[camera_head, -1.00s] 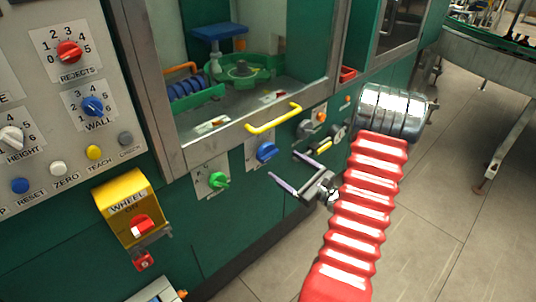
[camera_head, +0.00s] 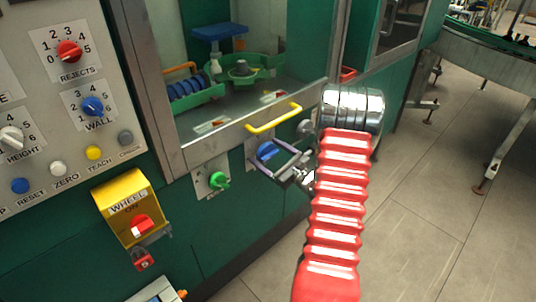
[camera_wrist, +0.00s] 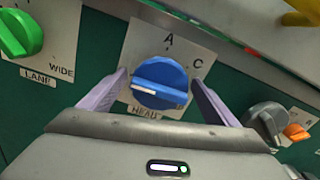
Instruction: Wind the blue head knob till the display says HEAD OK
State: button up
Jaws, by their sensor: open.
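The blue head knob (camera_wrist: 160,82) sits on a pale plate (camera_wrist: 185,38) marked A and C, with HEAD printed below it. Its white pointer line points left in the wrist view. In the head view the blue knob (camera_head: 267,151) shows between my fingers. My gripper (camera_wrist: 158,84) is open, one purple finger on each side of the knob; a small gap seems to show on the right, and I cannot tell whether the left finger touches. My gripper (camera_head: 264,158) also shows in the head view, in front of the knob. No display reading HEAD OK is visible.
The green lane knob (camera_head: 219,180) is left of the head knob. A yellow handle (camera_head: 274,118) is just above. A grey knob (camera_wrist: 268,117) and an orange knob (camera_wrist: 296,132) are to the right in the wrist view. A yellow WHEEL box (camera_head: 130,207) juts out lower left.

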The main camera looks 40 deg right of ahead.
jog(key=shift+c, duration=0.2)
jog(key=c, duration=1)
jog(key=shift+n, duration=1)
jog(key=shift+a, duration=0.1)
jog(key=o, duration=1)
jog(key=shift+o, duration=0.2)
